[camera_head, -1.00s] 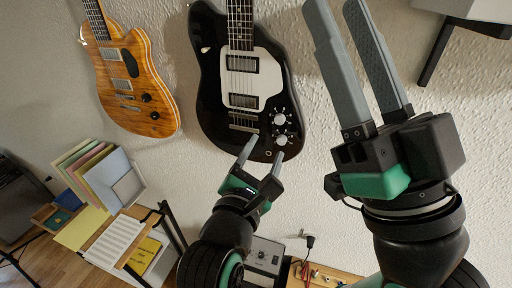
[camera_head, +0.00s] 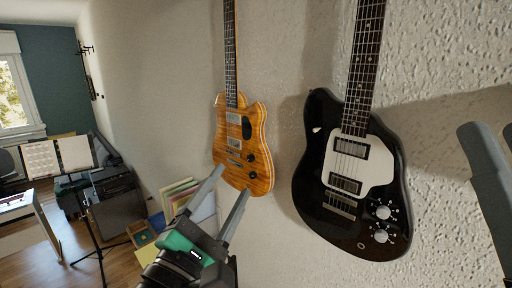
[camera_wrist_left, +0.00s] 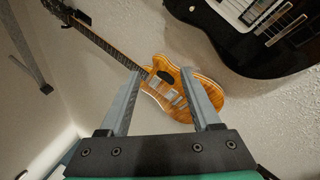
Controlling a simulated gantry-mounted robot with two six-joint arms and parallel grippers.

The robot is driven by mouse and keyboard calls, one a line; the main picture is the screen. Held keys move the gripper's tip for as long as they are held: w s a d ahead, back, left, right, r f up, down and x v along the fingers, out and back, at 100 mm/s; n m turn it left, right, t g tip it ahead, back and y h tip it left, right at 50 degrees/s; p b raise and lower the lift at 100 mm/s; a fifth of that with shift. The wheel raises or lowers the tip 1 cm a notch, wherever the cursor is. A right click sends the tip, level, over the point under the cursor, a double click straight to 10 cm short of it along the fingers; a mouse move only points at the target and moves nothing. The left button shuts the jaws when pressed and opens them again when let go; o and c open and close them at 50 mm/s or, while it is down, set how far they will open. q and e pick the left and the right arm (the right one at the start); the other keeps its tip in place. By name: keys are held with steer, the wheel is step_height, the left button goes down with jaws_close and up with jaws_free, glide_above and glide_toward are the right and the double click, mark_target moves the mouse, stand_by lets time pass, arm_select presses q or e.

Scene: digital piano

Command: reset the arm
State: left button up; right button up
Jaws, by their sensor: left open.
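My left gripper (camera_head: 231,181) reaches up from the bottom of the head view, its two grey fingers spread apart and empty. In the left wrist view the same gripper (camera_wrist_left: 159,80) is open, with an orange guitar seen beyond and between the fingers. Nothing is held between them. My right gripper (camera_head: 492,145) shows only in part at the right edge of the head view. A gap shows between its grey fingertips, and the rest of it is out of frame.
An orange guitar (camera_head: 258,178) and a black guitar (camera_head: 318,195) hang on the pale textured wall (camera_head: 170,90). Folders (camera_head: 178,190) stand below at the left. A music stand (camera_head: 55,160), a dark cabinet (camera_head: 116,215) and a window (camera_head: 14,95) lie farther left, with some bare floor between.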

arm_select(q)
steer(key=s+a+r+m+t+y, duration=0.3)
steer(key=s+a+r+m, duration=0.3)
steer(key=m, duration=0.5)
steer(key=s+a+r+m+t+y, duration=0.3)
steer(key=s+a+r+m, duration=0.4)
steer(key=s+m, duration=0.4)
steer(key=shift+a+t, duration=0.4)
steer(key=shift+t, duration=0.5)
